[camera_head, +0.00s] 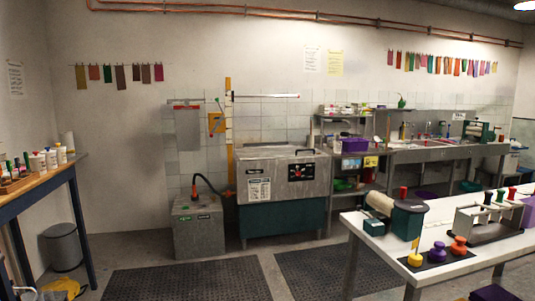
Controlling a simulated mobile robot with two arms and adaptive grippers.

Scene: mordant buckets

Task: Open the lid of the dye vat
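The dye vat (318,175) stands against the far tiled wall, near the middle of the view. It is a grey metal box with a dark green lower part (280,219) and labels on its front. Its grey metal top (268,152) looks flat and seems to be a lowered lid, but the view is too small to tell its edge or handle clearly. Neither of my grippers shows in the head view.
A grey metal unit (197,243) with a hose stands left of the vat. Dark mats (187,281) lie on the floor before it. A white table (390,258) with tools fills the right front. A wooden bench (45,186) with bottles stands at left. A bin (63,249) sits beside it.

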